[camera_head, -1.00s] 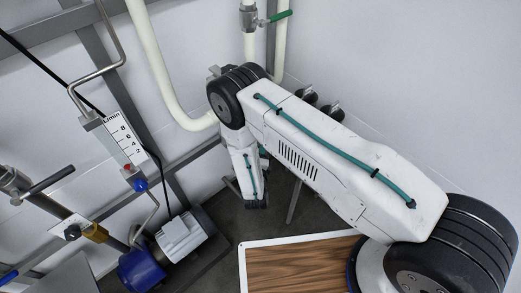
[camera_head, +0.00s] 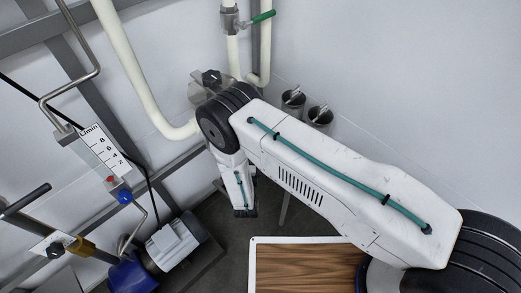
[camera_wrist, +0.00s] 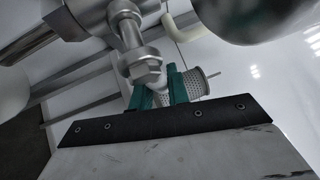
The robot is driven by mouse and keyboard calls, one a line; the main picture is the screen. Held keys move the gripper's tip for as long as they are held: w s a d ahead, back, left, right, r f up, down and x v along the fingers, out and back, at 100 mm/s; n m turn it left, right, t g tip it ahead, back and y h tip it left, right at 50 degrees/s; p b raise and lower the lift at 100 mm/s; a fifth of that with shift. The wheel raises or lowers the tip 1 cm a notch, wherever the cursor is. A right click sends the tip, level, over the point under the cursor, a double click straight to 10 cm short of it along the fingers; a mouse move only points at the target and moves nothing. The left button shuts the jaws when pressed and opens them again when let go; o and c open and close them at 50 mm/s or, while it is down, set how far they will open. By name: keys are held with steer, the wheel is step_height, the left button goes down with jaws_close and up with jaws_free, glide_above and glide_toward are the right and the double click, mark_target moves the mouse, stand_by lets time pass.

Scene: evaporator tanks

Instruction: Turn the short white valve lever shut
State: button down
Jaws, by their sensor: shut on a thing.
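In the wrist view my gripper (camera_wrist: 161,90) shows two green fingers close together, shut on a small pale piece (camera_wrist: 160,99) between them. This piece seems to be the short white lever, but the fingers hide most of it. Just beyond the fingers is a metal valve fitting with a hex nut (camera_wrist: 146,69) on a short stem. In the head view my arm reaches down past its elbow, and the gripper and lever are hidden.
A large rounded metal body (camera_wrist: 250,12) hangs close at the top right of the wrist view, and a perforated metal cylinder (camera_wrist: 194,82) is right of the fingers. In the head view are a green-handled valve (camera_head: 262,17), a flow meter (camera_head: 104,152), a motor (camera_head: 172,245) and a wooden top (camera_head: 300,270).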

steer(key=c, duration=1.3)
jaws_free()
steer(key=shift+c, duration=0.2)
steer(key=s+f, duration=0.1)
steer(key=s, duration=0.6)
steer(key=shift+s, duration=0.4)
